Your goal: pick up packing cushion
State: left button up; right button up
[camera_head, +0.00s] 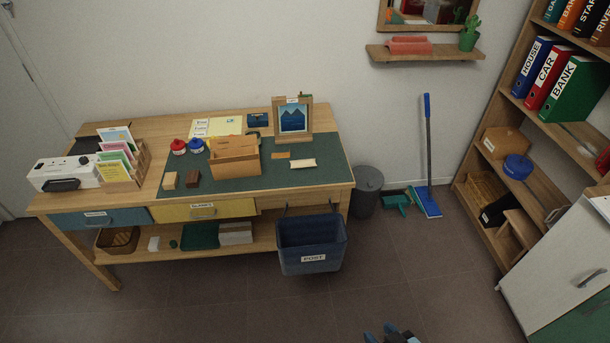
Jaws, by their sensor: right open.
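The packing cushion appears to be the small cream, pillow-shaped thing (302,163) lying flat on the green desk mat (330,176), near the right end of the wooden desk (300,189). Nothing covers it. My right gripper (386,334) shows only in part at the bottom edge, with blue-tipped fingers apart and empty. It is far in front of the desk, below and to the right of the cushion. My left gripper is out of view.
A picture frame (293,119) stands just behind the cushion, and a cardboard box (234,167) stands to its left. A blue POST bin (312,258) hangs at the desk's front right. A grey trash bin (366,196) stands beside the desk. The floor in front is clear.

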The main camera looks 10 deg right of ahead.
aim_at(309, 163)
jog(key=k+u, duration=0.35)
jog(key=k+j+u, duration=0.1)
jog(key=u, duration=0.2)
jog(key=l+u, duration=0.15)
jog(key=u, duration=1.5)
jog(key=k+l, duration=0.1)
jog(key=l, duration=0.45)
jog(key=k+l, duration=0.1)
jog(key=l, duration=0.4)
jog(key=k+l, duration=0.1)
jog(key=l, duration=0.45)
jog(key=k+l, duration=0.1)
jog(key=l, duration=0.4)
jog(key=k+l, duration=0.15)
jog(key=l, duration=0.4)
jog(key=k+l, duration=0.1)
jog(key=l, duration=0.4)
jog(key=k+l, duration=0.1)
jog(key=l, duration=0.45)
jog(key=k+l, duration=0.1)
jog(key=l, duration=0.4)
jog(key=u, duration=0.05)
